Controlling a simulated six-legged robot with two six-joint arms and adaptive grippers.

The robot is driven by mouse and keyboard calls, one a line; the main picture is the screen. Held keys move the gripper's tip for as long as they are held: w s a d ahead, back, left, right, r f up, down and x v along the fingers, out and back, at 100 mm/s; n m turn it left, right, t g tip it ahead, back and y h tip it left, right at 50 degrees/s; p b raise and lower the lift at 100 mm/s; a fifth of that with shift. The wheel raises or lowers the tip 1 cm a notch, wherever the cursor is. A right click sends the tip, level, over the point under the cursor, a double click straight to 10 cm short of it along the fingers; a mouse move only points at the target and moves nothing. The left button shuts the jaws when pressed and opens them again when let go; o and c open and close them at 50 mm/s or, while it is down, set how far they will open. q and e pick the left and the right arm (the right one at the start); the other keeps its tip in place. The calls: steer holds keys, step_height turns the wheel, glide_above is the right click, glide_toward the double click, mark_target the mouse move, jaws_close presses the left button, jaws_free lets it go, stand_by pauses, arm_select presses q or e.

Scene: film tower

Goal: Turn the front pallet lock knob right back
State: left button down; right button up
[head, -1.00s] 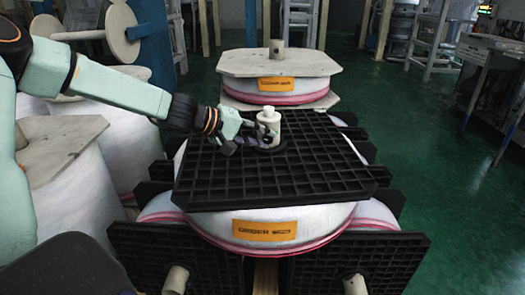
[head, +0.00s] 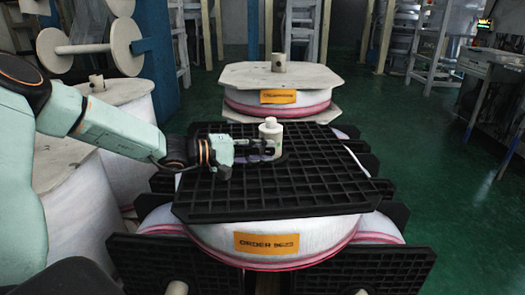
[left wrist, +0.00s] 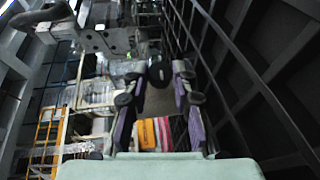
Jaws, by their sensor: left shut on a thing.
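The front pallet is a black grid pallet (head: 290,197) lying on a white film roll with an orange label (head: 267,243). A cream lock knob with a round cap (head: 270,130) stands upright near its far middle. My left gripper (head: 268,150) reaches in from the left, low over the grid, with its fingers closed at the lower part of the knob. The fingers hide part of the knob's base. In the left wrist view the two purple-padded fingers (left wrist: 160,88) point away from me, with a small dark round part between their tips. My right gripper is out of view.
A second wrapped roll with a pale board (head: 280,75) on top stands behind. White rolls (head: 125,150) with pale boards stand at the left, near my arm. Black pallets (head: 365,265) lean at the front. Green floor (head: 440,190) is open at the right.

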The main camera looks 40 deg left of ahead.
arm_select(q)
steer(key=shift+s+d+f, duration=0.1)
steer(key=shift+d+f, duration=0.05)
steer(key=shift+f, duration=0.05)
steer(key=c, duration=1.4)
jaws_free()
steer(key=o, duration=0.3)
steer(key=shift+r, duration=0.15)
steer(key=shift+r, duration=0.1)
